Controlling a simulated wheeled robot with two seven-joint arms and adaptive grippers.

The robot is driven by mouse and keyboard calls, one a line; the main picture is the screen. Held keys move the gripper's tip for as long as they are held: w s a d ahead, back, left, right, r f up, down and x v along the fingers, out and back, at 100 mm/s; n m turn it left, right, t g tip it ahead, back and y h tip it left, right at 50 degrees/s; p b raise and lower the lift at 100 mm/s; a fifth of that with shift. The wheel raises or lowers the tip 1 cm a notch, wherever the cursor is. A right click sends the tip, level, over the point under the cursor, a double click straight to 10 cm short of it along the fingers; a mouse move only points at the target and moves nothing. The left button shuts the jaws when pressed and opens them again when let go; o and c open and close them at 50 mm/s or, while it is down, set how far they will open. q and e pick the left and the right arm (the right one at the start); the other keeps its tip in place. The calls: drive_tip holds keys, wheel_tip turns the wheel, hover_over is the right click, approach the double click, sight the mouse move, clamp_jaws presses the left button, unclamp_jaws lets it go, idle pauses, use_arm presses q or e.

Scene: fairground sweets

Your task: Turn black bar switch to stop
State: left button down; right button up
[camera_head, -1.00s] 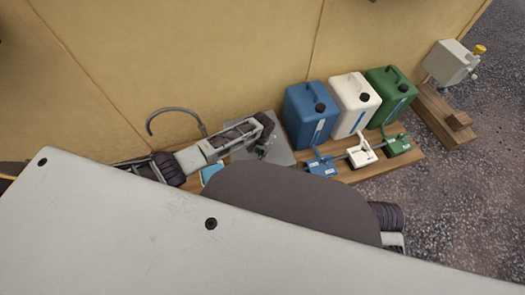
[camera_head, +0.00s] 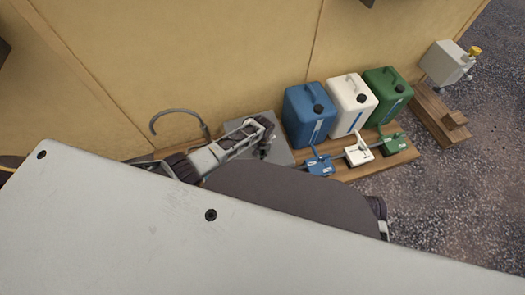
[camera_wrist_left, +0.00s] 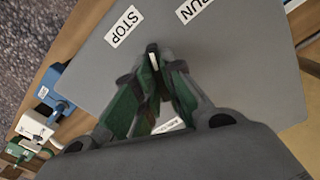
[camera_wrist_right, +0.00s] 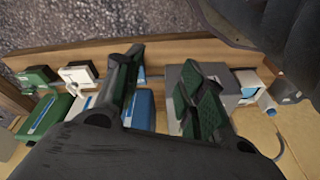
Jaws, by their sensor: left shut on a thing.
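The grey switch panel (camera_wrist_left: 240,60) carries a STOP label (camera_wrist_left: 123,26) and a RUN label (camera_wrist_left: 192,9) in the left wrist view. It also shows in the head view (camera_head: 284,157). My left gripper (camera_wrist_left: 164,64) is shut on the black bar switch (camera_wrist_left: 153,50) over this panel. The fingers hide most of the bar; a dark end with a white mark shows at the fingertips, near STOP. In the head view my left gripper (camera_head: 263,150) points down at the panel. My right gripper (camera_wrist_right: 165,70) is open and empty in the right wrist view.
Blue (camera_head: 309,115), white (camera_head: 351,102) and green (camera_head: 387,94) canisters stand right of the panel, with small coloured valves before them on a wooden board (camera_head: 372,168). A curved grey hook (camera_head: 153,122) is at the left. A yellow wall (camera_head: 220,60) rises behind.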

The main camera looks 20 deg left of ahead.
use_arm(q)
drive_tip(key=n+p, duration=0.1)
drive_tip(key=n, duration=0.1)
drive_tip(key=shift+d+r+n+p, duration=0.1)
drive_tip(key=shift+r+n+p, duration=0.05)
drive_tip(key=shift+n+p, duration=0.75)
drive_tip(key=shift+n, duration=0.7)
use_arm(e)
drive_tip(key=shift+g+h, duration=0.3)
drive_tip(key=shift+g, duration=0.1)
drive_tip(key=shift+s+d+f, duration=0.15)
drive_tip(key=shift+s+f, duration=0.05)
drive_tip(key=shift+f, duration=0.5)
drive_tip(key=shift+s+d+f, duration=0.2)
drive_tip(key=shift+f, duration=0.5)
drive_tip(key=shift+s+d+f, duration=0.15)
drive_tip(key=shift+s+f, duration=0.05)
drive_tip(key=shift+f, duration=0.6)
use_arm(q)
drive_tip(key=c, duration=1.5)
unclamp_jaws()
use_arm(e)
drive_tip(key=shift+w, duration=0.1)
